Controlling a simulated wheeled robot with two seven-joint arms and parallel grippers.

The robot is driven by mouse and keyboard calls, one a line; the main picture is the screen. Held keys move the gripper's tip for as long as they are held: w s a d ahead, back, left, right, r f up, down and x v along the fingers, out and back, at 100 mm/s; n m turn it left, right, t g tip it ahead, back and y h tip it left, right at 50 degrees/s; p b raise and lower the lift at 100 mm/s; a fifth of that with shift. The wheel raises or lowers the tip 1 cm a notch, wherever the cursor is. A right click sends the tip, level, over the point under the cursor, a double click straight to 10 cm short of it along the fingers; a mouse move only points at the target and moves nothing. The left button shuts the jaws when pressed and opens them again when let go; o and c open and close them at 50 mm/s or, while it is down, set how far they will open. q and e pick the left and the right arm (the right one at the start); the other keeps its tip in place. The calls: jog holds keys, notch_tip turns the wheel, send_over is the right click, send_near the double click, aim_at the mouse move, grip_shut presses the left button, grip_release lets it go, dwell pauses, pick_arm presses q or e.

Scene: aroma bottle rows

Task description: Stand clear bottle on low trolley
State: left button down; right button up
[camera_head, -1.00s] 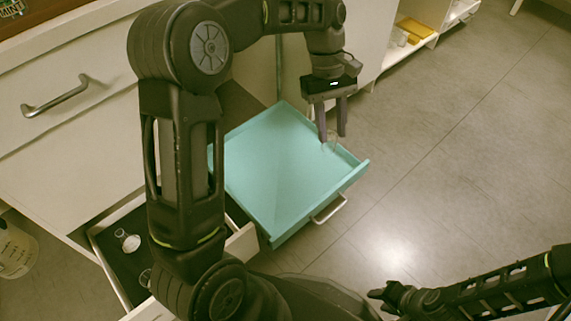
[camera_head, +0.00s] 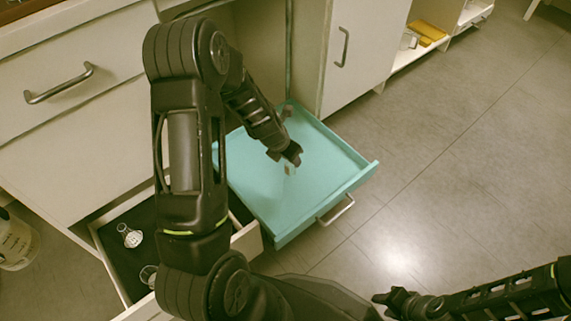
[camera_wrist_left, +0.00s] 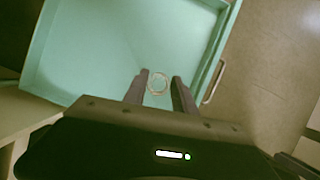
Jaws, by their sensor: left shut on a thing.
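The low trolley (camera_head: 345,187) appears as a turquoise tray with raised edges and a metal handle, by the cabinet. My left gripper (camera_head: 290,171) is over its middle, partly hidden behind its own wrist. In the left wrist view the left gripper (camera_wrist_left: 160,88) is shut on a clear bottle (camera_wrist_left: 157,80), which shows as a pale ring between the fingers over the turquoise surface. Whether the bottle touches that surface I cannot tell. My right gripper (camera_head: 383,298) is low at the right, away from the trolley; its opening is too small to tell.
An open drawer (camera_head: 112,257) at the lower left holds clear glassware (camera_head: 130,236). A white cabinet (camera_head: 365,50) stands behind the trolley. A low shelf (camera_head: 408,52) with yellow items is at the back right. The floor to the right is clear.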

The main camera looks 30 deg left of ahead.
pick_arm(q)
jog(key=a, duration=0.1)
jog(key=s+a+f+n, duration=0.1)
jog(key=a+n+y, duration=0.1)
jog(key=shift+s+f, duration=0.4)
jog(key=b, duration=0.3)
send_over(280, 190)
notch_tip(280, 190, down, 5)
notch_tip(280, 190, down, 5)
jog(key=b, duration=0.2)
jog(key=shift+b, duration=0.3)
